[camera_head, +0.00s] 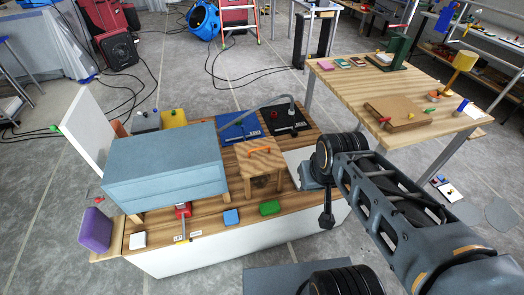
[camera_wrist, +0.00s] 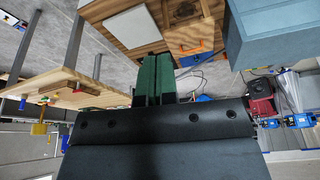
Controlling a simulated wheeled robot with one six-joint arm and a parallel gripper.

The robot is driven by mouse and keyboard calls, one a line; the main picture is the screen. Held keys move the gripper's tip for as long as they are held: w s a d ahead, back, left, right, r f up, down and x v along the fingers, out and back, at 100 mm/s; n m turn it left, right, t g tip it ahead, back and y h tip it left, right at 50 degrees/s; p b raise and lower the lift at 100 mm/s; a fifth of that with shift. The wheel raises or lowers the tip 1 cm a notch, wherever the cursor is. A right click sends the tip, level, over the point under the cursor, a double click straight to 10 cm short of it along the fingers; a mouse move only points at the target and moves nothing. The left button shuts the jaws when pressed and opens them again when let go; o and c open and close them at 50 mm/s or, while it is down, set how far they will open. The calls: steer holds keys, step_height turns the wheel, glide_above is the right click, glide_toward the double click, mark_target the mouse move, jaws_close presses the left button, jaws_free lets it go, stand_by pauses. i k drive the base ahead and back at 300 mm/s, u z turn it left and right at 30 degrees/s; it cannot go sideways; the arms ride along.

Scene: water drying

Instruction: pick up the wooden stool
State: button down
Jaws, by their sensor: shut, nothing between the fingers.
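The wooden stool (camera_head: 260,160) is a small light-wood block with legs and an orange handle on its top. It stands upright on the wood-topped bench (camera_head: 205,218), right of a large blue-grey box (camera_head: 165,165). In the wrist view the stool (camera_wrist: 190,38) appears upside down, beyond the fingertips and slightly right. My gripper (camera_wrist: 155,58) has green fingers closed together with nothing between them. It is apart from the stool. In the head view my arm reaches in from the right, and its fingers cannot be made out clearly.
A blue tray (camera_head: 238,127) and a black tray (camera_head: 284,117) lie behind the stool. A blue block (camera_head: 231,217) and a green block (camera_head: 270,208) lie in front. A wooden table (camera_head: 350,90) stands at right. Open floor lies behind the bench.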

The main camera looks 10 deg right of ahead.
mark_target(261, 156)
steer(key=z, duration=1.6)
steer(key=i, duration=0.85)
steer(key=u, duration=4.4)
